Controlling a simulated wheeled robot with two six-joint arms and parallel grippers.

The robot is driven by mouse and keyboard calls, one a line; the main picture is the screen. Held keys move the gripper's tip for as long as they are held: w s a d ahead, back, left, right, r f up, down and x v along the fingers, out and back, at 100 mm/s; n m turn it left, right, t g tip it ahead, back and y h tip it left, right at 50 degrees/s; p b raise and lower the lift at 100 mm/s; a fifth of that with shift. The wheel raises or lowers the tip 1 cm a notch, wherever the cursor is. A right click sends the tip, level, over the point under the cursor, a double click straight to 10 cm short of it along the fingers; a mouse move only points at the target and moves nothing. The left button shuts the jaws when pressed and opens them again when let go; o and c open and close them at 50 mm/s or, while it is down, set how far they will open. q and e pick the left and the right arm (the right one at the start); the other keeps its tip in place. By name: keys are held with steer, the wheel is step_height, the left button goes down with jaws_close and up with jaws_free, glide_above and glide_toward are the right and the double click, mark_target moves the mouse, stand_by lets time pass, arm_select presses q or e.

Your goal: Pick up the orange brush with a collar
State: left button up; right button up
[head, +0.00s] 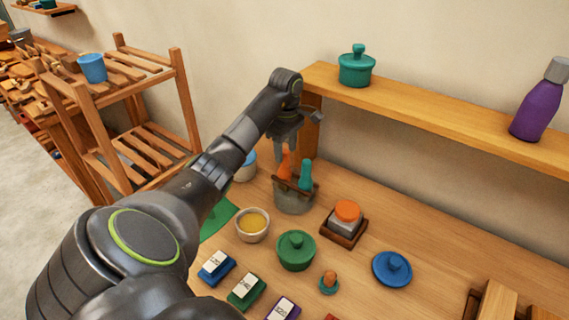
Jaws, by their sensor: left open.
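The orange brush (286,161) stands upright in a grey pot (294,202) near the back of the wooden table. A teal-handled tool (306,174) stands beside it in the same pot. A brown band or bar crosses the pot's top; any collar on the brush is too small to make out. My left gripper (281,152) points down right by the top of the orange brush. It is open, and I cannot tell whether its fingers touch the handle. The lower part of the brush is hidden in the pot. My right gripper is not in view.
A wooden shelf (430,119) behind the pot bears a teal lidded pot (356,67) and a purple bottle (537,104). A bowl (252,225), a green lidded pot (296,250), an orange-topped block (347,212) and a blue lid (392,268) stand in front and right.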

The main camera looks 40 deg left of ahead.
mark_target(285, 161)
arm_select(q)
step_height(285, 161, down, 5)
steer(key=shift+s+a+r+p, duration=0.1)
steer(key=shift+s+r+p, duration=0.1)
steer(key=shift+p, duration=0.1)
steer(key=shift+w, duration=0.1)
jaws_close()
